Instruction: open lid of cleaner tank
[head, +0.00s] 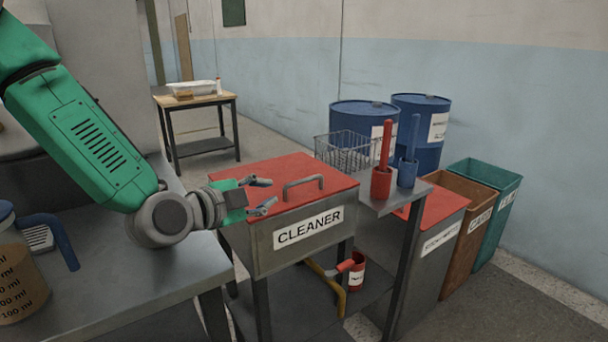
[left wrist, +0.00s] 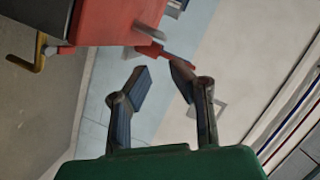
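The cleaner tank (head: 290,242) is a grey metal box on legs with a white label reading CLEANER. Its red lid (head: 260,178) lies flat and closed on top, with a grey bar handle (head: 303,187) near the right part. My left gripper (head: 268,194) is above the left front part of the lid, left of the handle and apart from it. Its two fingers are spread with nothing between them. In the left wrist view the open fingers (left wrist: 158,85) show, with a red surface (left wrist: 105,22) beyond them at upper left. My right gripper is in neither view.
A metal stand (head: 410,205) right of the tank holds a wire basket (head: 343,152) and red and blue brushes in holders. Bins and blue drums (head: 420,125) stand farther right. A grey worktop (head: 120,275) with a measuring jug (head: 18,270) is at left.

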